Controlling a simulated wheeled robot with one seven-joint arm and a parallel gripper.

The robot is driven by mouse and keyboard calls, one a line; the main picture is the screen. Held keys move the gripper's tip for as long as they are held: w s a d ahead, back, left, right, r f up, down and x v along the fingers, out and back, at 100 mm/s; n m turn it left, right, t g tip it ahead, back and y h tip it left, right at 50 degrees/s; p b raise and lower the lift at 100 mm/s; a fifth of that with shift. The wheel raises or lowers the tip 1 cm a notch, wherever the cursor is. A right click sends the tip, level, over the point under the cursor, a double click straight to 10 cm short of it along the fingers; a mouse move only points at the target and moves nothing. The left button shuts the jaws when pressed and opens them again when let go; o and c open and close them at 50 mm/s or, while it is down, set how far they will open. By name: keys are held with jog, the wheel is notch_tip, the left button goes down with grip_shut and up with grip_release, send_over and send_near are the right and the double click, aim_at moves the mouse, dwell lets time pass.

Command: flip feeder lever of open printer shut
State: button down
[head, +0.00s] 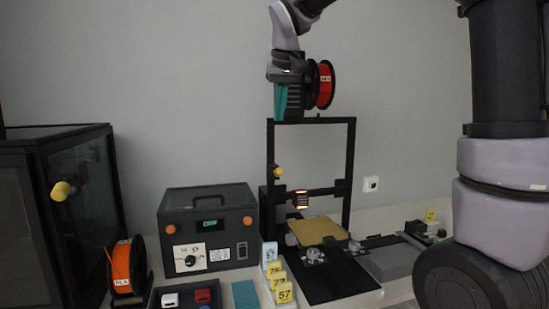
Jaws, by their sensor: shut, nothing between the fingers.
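The open printer is a black upright frame (353,165) with a tan bed (318,230) and a crossbar carrying a lit print head (301,199). A yellow knob (278,172), which looks like the end of the feeder lever, shows at the left upright. Whether the lever is open or shut cannot be made out. My gripper (281,104) hangs above the left end of the frame's top bar, with a teal part at its lower left. It is shut and empty, well above the yellow knob. Its fingertips are hard to make out.
A red spool (325,84) stands above the frame, close beside my gripper. A dark enclosed cabinet (85,150) with another yellow knob (62,191) is at left. A control box (207,228), an orange spool (122,266) and numbered yellow tags (284,292) crowd the table's left front.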

send_over(279, 168)
jog(key=w, duration=0.3)
jog(key=f, duration=0.9)
jog(key=shift+s+a+f, duration=0.15)
jog(key=shift+s, duration=0.05)
jog(key=shift+s+f, duration=0.25)
jog(key=shift+f, duration=0.35)
jog(key=shift+s+f, duration=0.25)
jog(key=shift+f, duration=0.3)
jog(key=shift+s+f, duration=0.3)
jog(key=shift+f, duration=0.45)
